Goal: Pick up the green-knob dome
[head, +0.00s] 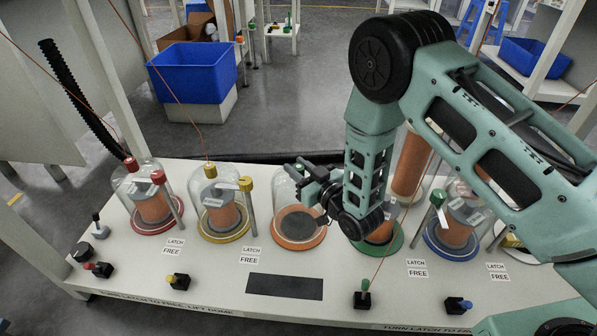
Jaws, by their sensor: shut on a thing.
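The green-knob dome (284,190) is clear, with a small green knob (299,167) on top. It shows left of my gripper, over the orange-rimmed base (290,243), whose dark disc is bare. My gripper (303,172) is shut on the knob at the dome's top. My wrist hides part of the dome's right side. I cannot tell how far the dome's lower edge is above the base. The green-rimmed base (392,243) is to the right, partly behind my arm.
Domes over copper-coloured coils stand on a red base (153,226), a yellow base (224,236) and a blue base (452,250). A tall copper-coloured cylinder (408,165) stands behind my arm. Latch posts and coloured levers line the white table (205,275). A blue bin (193,72) stands beyond.

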